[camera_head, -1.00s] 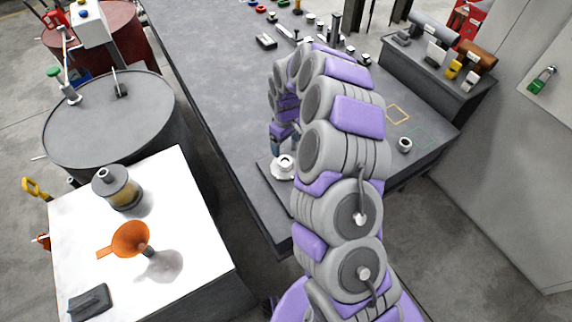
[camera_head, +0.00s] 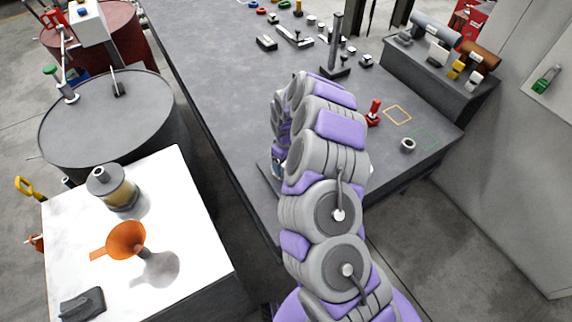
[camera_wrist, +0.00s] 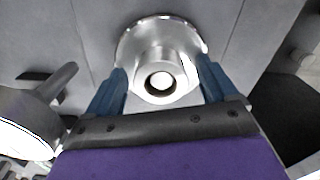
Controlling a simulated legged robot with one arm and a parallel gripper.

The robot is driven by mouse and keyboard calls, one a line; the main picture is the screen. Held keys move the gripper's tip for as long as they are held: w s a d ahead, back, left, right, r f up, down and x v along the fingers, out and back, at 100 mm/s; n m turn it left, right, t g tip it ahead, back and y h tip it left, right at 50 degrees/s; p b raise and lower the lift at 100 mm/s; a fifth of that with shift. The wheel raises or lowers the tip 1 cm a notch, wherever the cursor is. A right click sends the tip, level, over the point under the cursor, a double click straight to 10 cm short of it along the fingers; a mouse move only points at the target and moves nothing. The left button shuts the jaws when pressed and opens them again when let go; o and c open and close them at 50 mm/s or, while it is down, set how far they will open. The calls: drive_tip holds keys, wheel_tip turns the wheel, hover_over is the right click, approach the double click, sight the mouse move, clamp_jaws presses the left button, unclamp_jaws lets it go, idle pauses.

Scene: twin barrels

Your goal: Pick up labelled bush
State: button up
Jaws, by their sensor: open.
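A shiny flanged metal bush (camera_wrist: 158,72) shows in the wrist view, with a wide round flange and a raised collar with a central hole. I can read no label on it. My gripper (camera_wrist: 161,68) is open, with one blue finger on each side of the collar. I cannot tell whether the fingers touch it. In the head view my arm hides the bush and most of my gripper. Another small grey ring-shaped bush (camera_head: 408,145) sits on the workbench at the right.
The grey workbench (camera_head: 225,80) carries a red-handled tool (camera_head: 374,112), a post on a base (camera_head: 336,50) and several small parts. A metal cylinder with a shaft (camera_wrist: 35,118) is close left in the wrist view. A white-topped stand (camera_head: 180,215) holds an orange funnel (camera_head: 125,240).

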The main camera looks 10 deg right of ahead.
drive_tip(key=shift+c, duration=0.3)
drive_tip(key=c, duration=1.5)
drive_tip(key=shift+r, duration=0.15)
